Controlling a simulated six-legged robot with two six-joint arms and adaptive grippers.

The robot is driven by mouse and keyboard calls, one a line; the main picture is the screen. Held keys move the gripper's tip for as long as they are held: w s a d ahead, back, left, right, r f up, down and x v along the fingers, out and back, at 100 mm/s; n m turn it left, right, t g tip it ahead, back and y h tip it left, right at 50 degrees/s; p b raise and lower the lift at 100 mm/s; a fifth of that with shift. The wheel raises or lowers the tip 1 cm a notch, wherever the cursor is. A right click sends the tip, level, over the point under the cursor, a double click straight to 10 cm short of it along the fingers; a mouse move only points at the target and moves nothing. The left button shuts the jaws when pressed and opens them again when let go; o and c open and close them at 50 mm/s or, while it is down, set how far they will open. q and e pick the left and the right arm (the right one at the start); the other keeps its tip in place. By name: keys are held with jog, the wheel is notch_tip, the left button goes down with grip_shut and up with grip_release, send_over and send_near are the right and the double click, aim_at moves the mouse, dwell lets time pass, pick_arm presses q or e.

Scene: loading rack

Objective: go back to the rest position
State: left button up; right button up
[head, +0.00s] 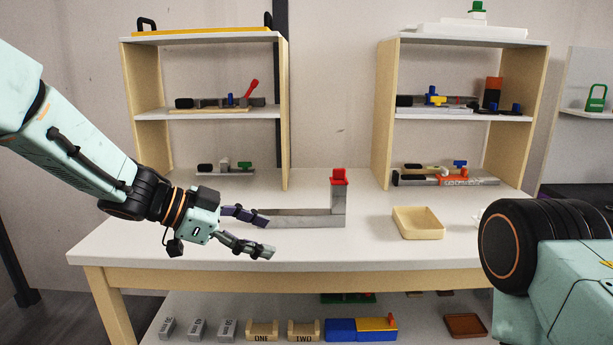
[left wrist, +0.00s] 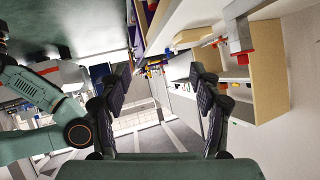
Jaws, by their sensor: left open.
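My left gripper (head: 258,231) is open and empty above the left part of the white table (head: 340,249). It is just in front of the left end of a grey L-shaped metal piece, and the head view does not settle whether they touch. In the left wrist view my left gripper (left wrist: 158,95) shows its two dark fingers wide apart with nothing between them.
A shallow wooden tray (head: 418,223) stands right of the metal piece. Two shelf units, left (head: 155,90) and right (head: 385,110), stand at the back with several parts. Below the table, a lower shelf (head: 270,313) holds blocks and wooden holders. The table's front left is clear.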

pick_arm(q)
jog(key=s+a+f+n+t+y, duration=0.1)
jog(key=s+a+f+n+y, duration=0.2)
jog(key=f, duration=0.5)
jog(key=s+a+f+n+t+y, duration=0.1)
jog(key=s+a+f+n, duration=0.15)
jog(key=f+n, duration=0.35)
jog(key=s+a+f+n+t+y, duration=0.1)
jog(key=s+a+f+n+y, duration=0.2)
jog(key=f, duration=0.6)
jog(key=s+a+f+n+g+y, duration=0.1)
jog(key=s+f, duration=0.3)
jog(key=s, duration=0.6)
jog(key=s+a+f+n+g+y, duration=0.2)
jog(key=s+f+g, duration=0.2)
jog(key=s, duration=0.6)
jog(key=s+a+f+n+g+y, duration=0.1)
jog(key=s+f, duration=0.4)
jog(key=s, duration=0.6)
jog(key=shift+a+f+n+g, duration=0.25)
jog(key=shift+a+n+g, duration=0.4)
jog(key=shift+a, duration=0.2)
jog(key=shift+r, duration=0.1)
